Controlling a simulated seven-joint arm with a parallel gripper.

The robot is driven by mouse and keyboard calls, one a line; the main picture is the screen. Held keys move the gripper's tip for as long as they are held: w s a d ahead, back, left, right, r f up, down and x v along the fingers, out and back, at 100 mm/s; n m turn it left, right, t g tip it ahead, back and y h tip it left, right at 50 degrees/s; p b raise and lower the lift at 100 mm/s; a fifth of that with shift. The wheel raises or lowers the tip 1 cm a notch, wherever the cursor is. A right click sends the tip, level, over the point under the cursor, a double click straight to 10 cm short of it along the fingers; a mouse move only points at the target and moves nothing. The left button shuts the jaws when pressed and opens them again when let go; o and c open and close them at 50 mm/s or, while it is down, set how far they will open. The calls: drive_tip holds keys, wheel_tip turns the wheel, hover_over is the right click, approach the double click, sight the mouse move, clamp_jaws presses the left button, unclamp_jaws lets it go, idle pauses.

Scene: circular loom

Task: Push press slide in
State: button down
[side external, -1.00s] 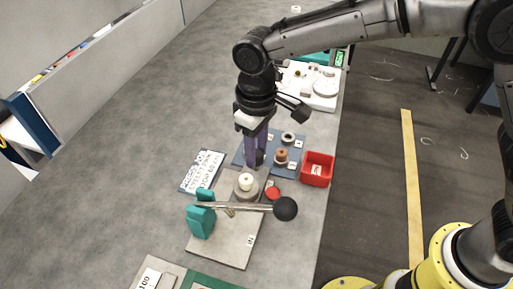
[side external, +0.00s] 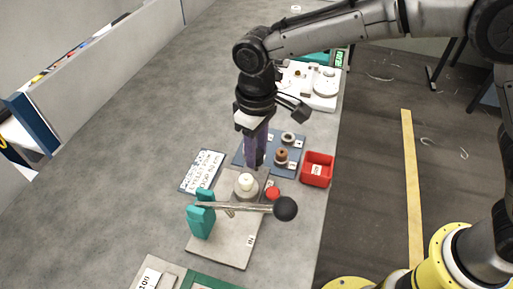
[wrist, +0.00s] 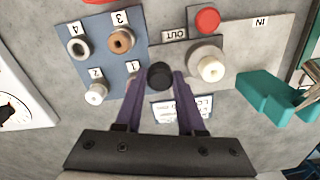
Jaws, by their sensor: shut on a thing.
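My gripper (wrist: 160,82) has its purple fingers shut on a black knob (wrist: 160,75) at the OUT-labelled end of the grey press plate. In the side view my gripper (side external: 256,164) points down just behind the round grey holder (side external: 240,194), and the knob is hidden by the fingers. The holder carries a white cylindrical piece (side external: 246,182); in the wrist view the piece (wrist: 211,68) stands right of the knob. The IN label (side external: 250,240) is at the plate's other end. The press has a teal bracket (side external: 201,218) and a lever with a black ball (side external: 286,208) reaching over the plate.
A red button (side external: 273,193) sits beside the holder. A blue board (side external: 240,157) with numbered spots and several parts lies behind the press. A red bin (side external: 317,169) stands right of it, a written card (side external: 202,172) left. Bare table lies at left.

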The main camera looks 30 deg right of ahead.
sight(241, 186)
idle(0.4)
drive_tip(key=s+a, duration=0.6)
drive_tip(key=a, duration=0.1)
drive_tip(key=shift+s, duration=0.35)
drive_tip(key=c, duration=0.6)
unclamp_jaws()
drive_tip(key=shift+o, duration=0.5)
drive_tip(key=shift+d, duration=0.1)
drive_tip(key=shift+r, duration=0.25)
wheel_tip(241, 186, up, 13)
drive_tip(key=shift+r, duration=0.2)
